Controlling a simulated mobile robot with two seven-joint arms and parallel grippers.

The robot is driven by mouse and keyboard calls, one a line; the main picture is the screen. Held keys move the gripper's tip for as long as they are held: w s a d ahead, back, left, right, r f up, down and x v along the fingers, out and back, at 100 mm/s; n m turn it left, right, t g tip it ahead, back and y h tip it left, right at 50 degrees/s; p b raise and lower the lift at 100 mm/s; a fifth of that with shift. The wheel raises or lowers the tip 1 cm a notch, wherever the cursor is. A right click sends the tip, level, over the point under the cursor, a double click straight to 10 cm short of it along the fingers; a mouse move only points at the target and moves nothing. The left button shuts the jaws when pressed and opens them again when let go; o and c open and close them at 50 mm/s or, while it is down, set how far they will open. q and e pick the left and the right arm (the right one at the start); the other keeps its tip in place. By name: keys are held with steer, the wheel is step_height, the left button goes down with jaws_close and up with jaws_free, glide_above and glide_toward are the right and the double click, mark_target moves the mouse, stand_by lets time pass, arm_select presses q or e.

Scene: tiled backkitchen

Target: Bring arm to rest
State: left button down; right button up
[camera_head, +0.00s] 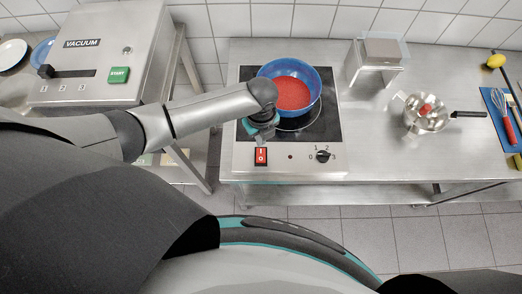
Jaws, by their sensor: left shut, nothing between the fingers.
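My left arm comes in from the left and reaches over the steel counter. My left gripper (262,128) is at its end, just above the near left part of the hob and close to the red power switch (261,156). The gripper is shut and seen from above, with its fingers partly hidden by the wrist. A blue bowl (313,80) with red contents stands on the hob (325,134) right behind the wrist. My right gripper is not in view.
A vacuum machine (97,45) stands on the left table. A blue board (497,118) with a whisk is at the far right. Bare counter (372,150) lies between hob and pan.

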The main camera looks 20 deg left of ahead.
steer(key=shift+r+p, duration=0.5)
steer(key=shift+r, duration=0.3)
